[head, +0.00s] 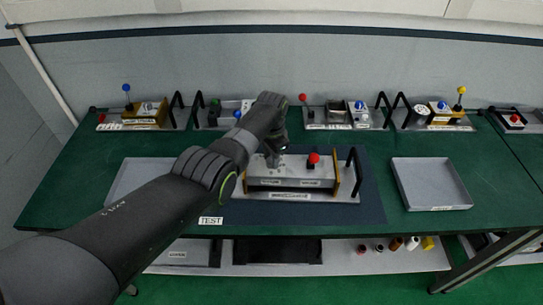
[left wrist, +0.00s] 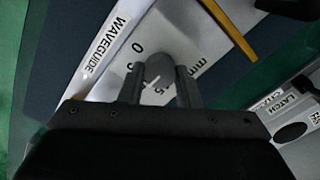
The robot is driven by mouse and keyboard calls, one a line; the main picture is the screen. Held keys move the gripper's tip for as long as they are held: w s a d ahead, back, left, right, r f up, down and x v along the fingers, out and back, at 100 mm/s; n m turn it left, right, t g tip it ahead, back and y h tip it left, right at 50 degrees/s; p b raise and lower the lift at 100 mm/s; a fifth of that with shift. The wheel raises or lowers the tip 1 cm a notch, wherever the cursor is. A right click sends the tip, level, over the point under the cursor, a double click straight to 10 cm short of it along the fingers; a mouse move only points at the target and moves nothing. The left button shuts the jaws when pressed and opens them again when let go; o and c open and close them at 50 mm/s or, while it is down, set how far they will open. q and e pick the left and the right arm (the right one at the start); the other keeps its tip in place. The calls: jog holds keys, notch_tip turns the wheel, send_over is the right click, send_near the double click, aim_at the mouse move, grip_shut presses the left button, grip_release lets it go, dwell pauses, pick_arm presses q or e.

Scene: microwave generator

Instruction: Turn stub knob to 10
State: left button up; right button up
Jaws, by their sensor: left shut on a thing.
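The stub knob (left wrist: 159,67) is a round grey knob with a white pointer line, seen in the left wrist view. It sits on a pale panel marked 0 and mm; the mark 10 is not readable. My left gripper (left wrist: 158,88) has its fingers on either side of the knob, shut on it. In the head view, my left gripper (head: 273,154) reaches down onto the left part of the silver waveguide unit (head: 290,171), and the hand hides the knob. My right gripper is not in view.
The unit has a red ball knob (head: 314,158) and a black handle (head: 353,172) at its right. It stands on a dark mat (head: 371,207). An empty grey tray (head: 431,184) lies at right. Several other modules line the table's back edge.

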pick_arm(q)
jog(key=shift+w+r+n, duration=0.1)
jog(key=shift+n, duration=0.2)
jog(key=o, duration=1)
jog(key=shift+r, duration=0.4)
notch_tip(320, 180, up, 5)
jog(key=shift+f+p, duration=0.1)
jog(key=shift+p, duration=0.25)
notch_tip(320, 180, up, 12)
jog(key=b, duration=0.2)
jog(key=shift+f+b, duration=0.1)
jog(key=shift+b, duration=0.25)
jog(key=shift+s+f, duration=0.15)
jog(key=shift+s, duration=0.05)
